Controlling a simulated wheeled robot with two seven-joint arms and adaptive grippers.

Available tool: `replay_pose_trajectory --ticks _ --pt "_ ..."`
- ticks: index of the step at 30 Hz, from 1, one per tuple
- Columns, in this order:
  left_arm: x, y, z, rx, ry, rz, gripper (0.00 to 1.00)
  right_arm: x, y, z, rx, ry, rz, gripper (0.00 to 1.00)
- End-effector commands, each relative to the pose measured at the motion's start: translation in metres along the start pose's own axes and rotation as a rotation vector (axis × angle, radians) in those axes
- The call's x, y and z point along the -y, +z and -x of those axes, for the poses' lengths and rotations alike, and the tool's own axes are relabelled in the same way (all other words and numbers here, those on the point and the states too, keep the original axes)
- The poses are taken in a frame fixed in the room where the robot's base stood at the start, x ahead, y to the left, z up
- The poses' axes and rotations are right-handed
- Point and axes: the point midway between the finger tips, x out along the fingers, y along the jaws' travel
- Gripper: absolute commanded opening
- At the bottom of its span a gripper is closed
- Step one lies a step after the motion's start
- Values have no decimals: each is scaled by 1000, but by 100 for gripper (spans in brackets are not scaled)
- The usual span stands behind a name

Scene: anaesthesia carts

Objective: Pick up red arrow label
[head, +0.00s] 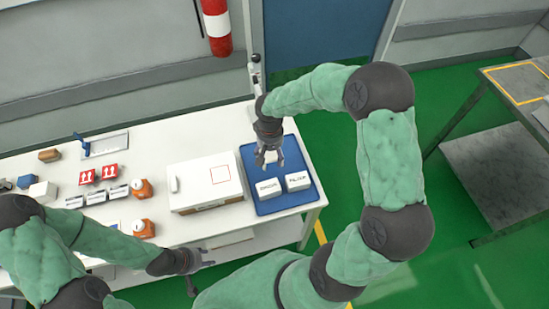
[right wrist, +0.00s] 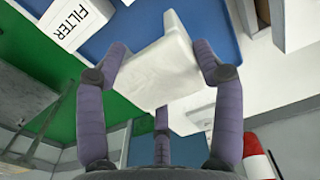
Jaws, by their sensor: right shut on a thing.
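Two red arrow labels, one at the left (head: 87,177) and one at the right (head: 109,171), stand side by side on the left part of the white table in the head view. My right gripper (head: 268,160) is far to their right, over the blue mat. In the right wrist view its fingers are shut on a white object (right wrist: 158,75), whose kind I cannot tell. My left gripper (head: 200,262) is near the table's front edge, right of and nearer than the labels. Its fingers are spread and look empty.
The blue mat (head: 302,196) bears two white boxes, one marked FILTER (head: 298,181). A large white box (head: 205,186) stands left of it.

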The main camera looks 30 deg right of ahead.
Motion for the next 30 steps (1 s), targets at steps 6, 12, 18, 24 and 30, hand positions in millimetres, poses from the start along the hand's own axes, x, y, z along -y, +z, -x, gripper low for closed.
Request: replay_pose_trajectory --ticks 6,12,18,24,30 --pt "2 0 -6 0 0 0 40 -13 -14 -24 0 -1 -1 48" --pt "3 0 -7 0 0 0 40 -18 -20 -32 -1 -1 -3 48" --pt "6 -1 -16 0 0 0 40 -20 -21 -61 1 0 0 48" --pt "6 -1 -16 0 0 0 40 -20 -22 -65 -3 -1 -1 48" --pt "6 -1 -18 0 0 0 40 -20 -22 -68 -2 -1 -1 48"
